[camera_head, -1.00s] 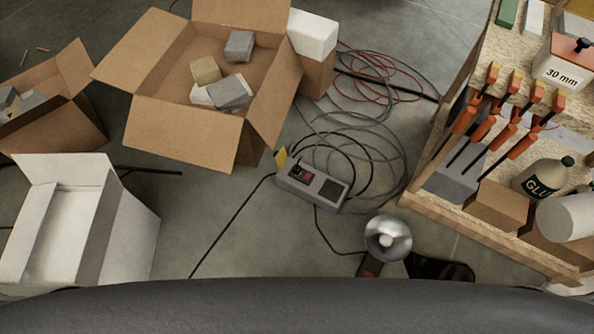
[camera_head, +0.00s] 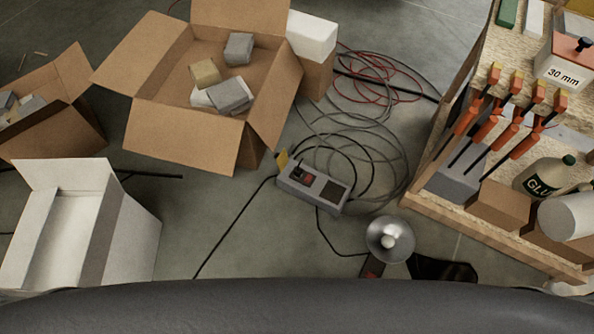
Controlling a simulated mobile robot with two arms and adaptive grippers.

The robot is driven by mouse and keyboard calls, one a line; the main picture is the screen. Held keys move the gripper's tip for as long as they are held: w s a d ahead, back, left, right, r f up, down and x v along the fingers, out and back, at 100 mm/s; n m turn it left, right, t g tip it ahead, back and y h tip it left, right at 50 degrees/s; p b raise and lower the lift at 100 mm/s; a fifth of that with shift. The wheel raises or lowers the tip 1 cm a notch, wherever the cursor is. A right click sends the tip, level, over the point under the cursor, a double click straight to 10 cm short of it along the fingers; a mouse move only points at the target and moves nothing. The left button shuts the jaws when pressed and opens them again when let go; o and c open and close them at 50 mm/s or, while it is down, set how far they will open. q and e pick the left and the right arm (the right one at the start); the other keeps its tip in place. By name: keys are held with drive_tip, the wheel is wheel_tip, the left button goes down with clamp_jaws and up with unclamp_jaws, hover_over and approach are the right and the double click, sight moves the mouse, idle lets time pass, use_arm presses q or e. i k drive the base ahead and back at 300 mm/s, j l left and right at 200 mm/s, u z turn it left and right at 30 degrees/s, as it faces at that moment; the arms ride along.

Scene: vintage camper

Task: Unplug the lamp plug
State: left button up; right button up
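A grey power box (camera_head: 312,187) with a red switch part and a dark panel on top lies on the floor near the middle. Black cords run from it. One cord (camera_head: 322,230) leads from its lower side toward a small lamp (camera_head: 388,240) with a round silver reflector, to the right and nearer to me. A black plug-like piece (camera_head: 298,173) seems to sit on the left part of the box's top; it is too small to tell if it is the lamp plug. Neither of my grippers is in view.
An open cardboard box (camera_head: 185,140) with blocks stands behind left, and an open white box (camera_head: 125,235) at lower left. A wooden shelf (camera_head: 490,235) with clamps and a glue bottle (camera_head: 545,177) stands at right. Grey and red cables (camera_head: 375,85) coil on the floor.

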sight(298, 172)
drive_tip(key=i+j+z, duration=0.1)
drive_tip(key=j, duration=0.25)
drive_tip(key=i+j+z, duration=0.1)
drive_tip(key=j, duration=0.3)
drive_tip(key=i+j+z, duration=0.15)
drive_tip(key=j, duration=0.25)
drive_tip(key=i+j+z, duration=0.1)
drive_tip(key=j, duration=0.3)
